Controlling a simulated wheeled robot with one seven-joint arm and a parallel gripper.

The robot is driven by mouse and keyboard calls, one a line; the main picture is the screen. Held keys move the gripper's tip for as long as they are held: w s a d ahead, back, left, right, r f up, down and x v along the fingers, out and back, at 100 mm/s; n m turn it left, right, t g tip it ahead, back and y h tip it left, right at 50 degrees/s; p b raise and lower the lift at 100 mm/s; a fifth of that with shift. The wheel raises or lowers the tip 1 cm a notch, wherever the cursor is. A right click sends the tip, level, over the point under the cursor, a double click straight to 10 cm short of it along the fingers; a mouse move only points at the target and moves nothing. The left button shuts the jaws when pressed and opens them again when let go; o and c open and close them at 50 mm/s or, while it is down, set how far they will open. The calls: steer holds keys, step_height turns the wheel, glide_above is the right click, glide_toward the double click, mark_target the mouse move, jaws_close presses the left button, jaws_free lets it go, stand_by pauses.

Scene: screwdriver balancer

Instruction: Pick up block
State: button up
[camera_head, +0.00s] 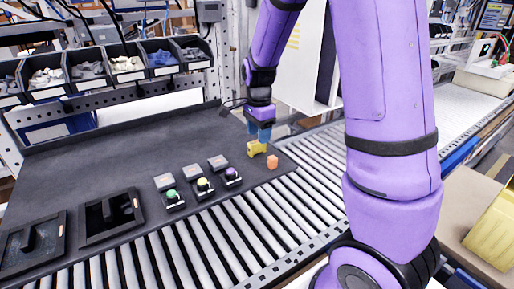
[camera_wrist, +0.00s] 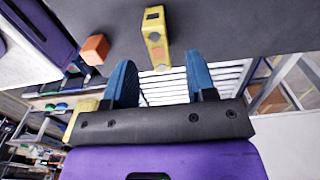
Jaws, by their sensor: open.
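A small orange block (camera_head: 272,162) sits on the dark work surface beside the rollers. In the wrist view the orange block (camera_wrist: 96,50) lies left of my fingers. A yellow block-like piece (camera_head: 257,148) with dark marks sits just behind and left of it. In the wrist view the yellow piece (camera_wrist: 156,38) lies in line with the gap between my fingers. My gripper (camera_head: 259,133) points down just above the yellow piece. Its blue fingers (camera_wrist: 159,60) are apart with nothing held. I cannot tell whether they reach around the yellow piece.
Several small devices with coloured buttons (camera_head: 203,184) stand to the left on the dark surface. Two dark trays (camera_head: 110,216) lie further left. A roller conveyor (camera_head: 235,232) runs along the front. Bins of parts (camera_head: 126,66) line the back. The dark surface behind the buttons is clear.

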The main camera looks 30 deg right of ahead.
mark_target(258, 146)
step_height(258, 146, down, 5)
steer(key=shift+a, duration=0.1)
stand_by(0.3)
jaws_close()
